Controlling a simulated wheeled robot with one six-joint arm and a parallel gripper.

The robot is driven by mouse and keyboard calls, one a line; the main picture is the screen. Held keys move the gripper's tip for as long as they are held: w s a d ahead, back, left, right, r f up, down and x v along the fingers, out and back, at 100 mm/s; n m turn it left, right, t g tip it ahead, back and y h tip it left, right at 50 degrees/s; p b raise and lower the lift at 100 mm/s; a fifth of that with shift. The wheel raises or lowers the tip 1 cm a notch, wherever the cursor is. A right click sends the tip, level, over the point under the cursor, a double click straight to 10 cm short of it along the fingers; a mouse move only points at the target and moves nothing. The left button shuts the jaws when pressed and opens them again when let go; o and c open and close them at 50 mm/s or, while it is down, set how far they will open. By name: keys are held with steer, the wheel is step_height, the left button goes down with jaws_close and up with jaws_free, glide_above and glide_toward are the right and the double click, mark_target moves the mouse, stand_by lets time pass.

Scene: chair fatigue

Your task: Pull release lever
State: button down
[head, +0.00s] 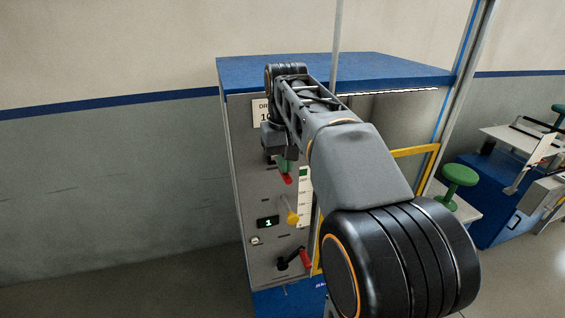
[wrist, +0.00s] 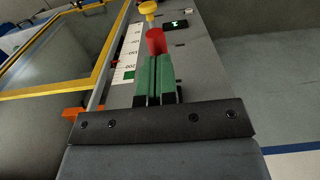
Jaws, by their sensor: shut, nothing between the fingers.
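My gripper (head: 284,166) is in front of the upper part of the machine's grey control panel, with its green fingers pointing down. In the wrist view my gripper (wrist: 153,62) is shut and empty. A red grip (head: 287,180) shows just below the fingertips. In the wrist view the red grip (wrist: 155,42) lies right beyond the tips; I cannot tell whether they touch. Lower on the panel is a black lever with a red end (head: 304,258). No readable label shows which of the two is the release lever.
A yellow knob (head: 292,217) sits beside a small display (head: 268,222) reading 1. A white scale strip (head: 304,200) runs along the panel. A yellow-framed guard (head: 415,151) is to the right. A green stool-like piece (head: 459,175) stands further right.

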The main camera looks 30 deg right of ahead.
steer(key=r+p, duration=0.1)
steer(key=r, duration=0.1)
steer(key=s+r+p, duration=0.1)
steer(key=r+p, duration=0.3)
steer(key=r, duration=0.1)
steer(key=shift+s+a+r, duration=0.1)
steer(key=shift+s+a, duration=0.05)
steer(key=shift+s, duration=0.15)
